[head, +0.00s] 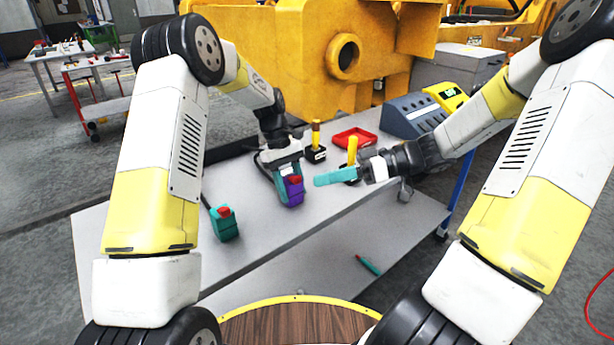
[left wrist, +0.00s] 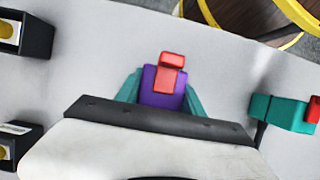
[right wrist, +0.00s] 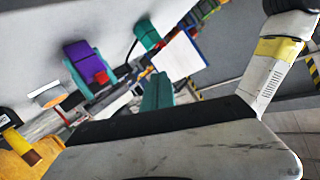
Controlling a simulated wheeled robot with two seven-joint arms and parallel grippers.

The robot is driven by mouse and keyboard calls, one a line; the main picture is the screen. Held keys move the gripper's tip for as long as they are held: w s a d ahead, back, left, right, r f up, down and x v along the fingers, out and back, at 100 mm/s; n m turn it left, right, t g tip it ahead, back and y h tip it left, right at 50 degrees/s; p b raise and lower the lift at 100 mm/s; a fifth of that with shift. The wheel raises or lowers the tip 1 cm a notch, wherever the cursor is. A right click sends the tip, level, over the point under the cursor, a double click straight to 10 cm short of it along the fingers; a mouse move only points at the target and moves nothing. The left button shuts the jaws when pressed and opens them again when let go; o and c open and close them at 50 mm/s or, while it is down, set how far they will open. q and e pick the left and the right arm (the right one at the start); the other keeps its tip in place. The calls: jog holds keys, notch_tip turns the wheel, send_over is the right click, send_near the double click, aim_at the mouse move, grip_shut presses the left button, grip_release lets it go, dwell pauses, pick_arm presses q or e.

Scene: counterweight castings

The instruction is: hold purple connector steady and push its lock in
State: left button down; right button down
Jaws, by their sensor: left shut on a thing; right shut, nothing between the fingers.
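The purple connector (head: 294,194) stands on the light table with a red lock (head: 295,181) on its side facing me. My left gripper (head: 290,178) is shut on the purple connector, its teal fingers on both sides. In the left wrist view, the purple body (left wrist: 162,86) sits between those fingers and the red lock (left wrist: 171,70) juts from it. My right gripper (head: 318,180) is shut and empty, its teal fingers pointing left, a short gap right of the connector. The right wrist view shows these fingers (right wrist: 157,92) apart from the purple connector (right wrist: 82,55) and its lock (right wrist: 101,77).
A teal connector (head: 224,224) with a red lock stands at the table's left front. A grey console (head: 412,115) stands at the back right.

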aim_at(295, 178)
jog(key=w+d+r+n+t+h, duration=0.1)
jog(key=w+d+r+n+h, duration=0.2)
jog(key=n+h, duration=0.4)
jog(key=w+d+n, duration=0.1)
jog(key=n, duration=0.3)
jog(key=shift+d+t+h, duration=0.25)
jog(key=shift+t+h, duration=0.15)
jog(key=w+a+f, duration=0.5)
jog(key=a+f, duration=0.3)
